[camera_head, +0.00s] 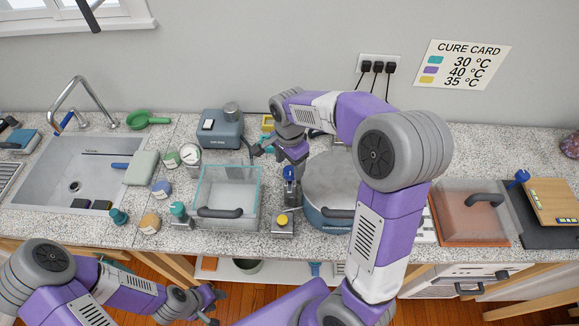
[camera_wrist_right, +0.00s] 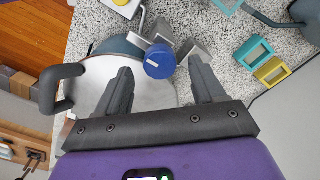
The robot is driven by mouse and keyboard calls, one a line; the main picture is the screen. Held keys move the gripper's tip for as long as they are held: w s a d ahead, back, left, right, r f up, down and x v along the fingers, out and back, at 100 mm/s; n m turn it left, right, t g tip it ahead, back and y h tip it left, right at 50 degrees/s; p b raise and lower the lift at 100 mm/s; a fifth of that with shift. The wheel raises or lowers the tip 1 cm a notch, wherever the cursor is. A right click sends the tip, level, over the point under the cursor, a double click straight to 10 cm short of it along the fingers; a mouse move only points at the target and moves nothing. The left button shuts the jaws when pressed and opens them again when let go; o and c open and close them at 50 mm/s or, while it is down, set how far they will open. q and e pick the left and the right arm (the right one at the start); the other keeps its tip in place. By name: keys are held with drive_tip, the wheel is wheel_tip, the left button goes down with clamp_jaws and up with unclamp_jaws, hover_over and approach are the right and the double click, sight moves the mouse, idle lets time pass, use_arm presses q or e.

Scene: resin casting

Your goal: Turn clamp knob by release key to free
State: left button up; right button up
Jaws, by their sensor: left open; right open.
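The blue clamp knob (camera_head: 289,173) stands upright left of the round grey-blue pot (camera_head: 325,215). In the right wrist view the knob (camera_wrist_right: 158,62) is a blue disc with a small white mark, beside the pot's lid (camera_wrist_right: 85,70). My right gripper (camera_head: 291,160) is above the knob from behind. In the wrist view its two fingers (camera_wrist_right: 160,70) are apart, with the knob between and just beyond their tips; contact cannot be told. The release key cannot be made out for certain. My left gripper (camera_head: 207,303) is open and empty, low in front of the counter.
A clear glass tank (camera_head: 200,188) stands left of the knob. A yellow-capped stand (camera_head: 283,224) is in front of it. Teal (camera_wrist_right: 250,54) and yellow (camera_wrist_right: 272,71) frames lie nearby. A sink (camera_head: 60,175) is far left; a copper-coloured covered tray (camera_head: 470,215) is on the right.

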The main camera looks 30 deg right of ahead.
sight(289, 171)
wheel_tip(289, 171, up, 5)
drive_tip(key=shift+f, duration=0.1)
idle(0.6)
